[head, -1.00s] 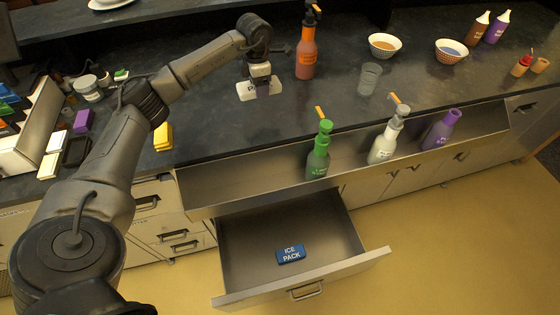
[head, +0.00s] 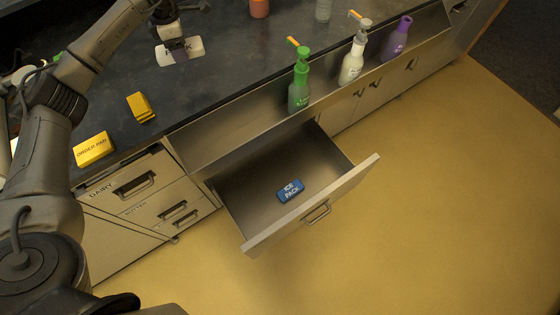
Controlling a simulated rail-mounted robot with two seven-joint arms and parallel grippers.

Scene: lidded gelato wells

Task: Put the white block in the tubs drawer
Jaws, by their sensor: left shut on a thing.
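My left gripper (head: 173,38) reaches in from the upper left over the dark counter. It is shut on the white block (head: 194,47), a flat white piece with dark lettering partly hidden by the fingers. Whether the block touches the counter is hard to tell. A drawer (head: 365,175) stands pulled out below the counter, with a blue ice pack (head: 290,190) lying on its floor. The rest of its floor is bare. No label reading tubs is visible on it. My right gripper is not in view.
A yellow order pad (head: 93,149) and a yellow block (head: 140,107) lie at left. Shut drawers (head: 135,184) are left of it.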

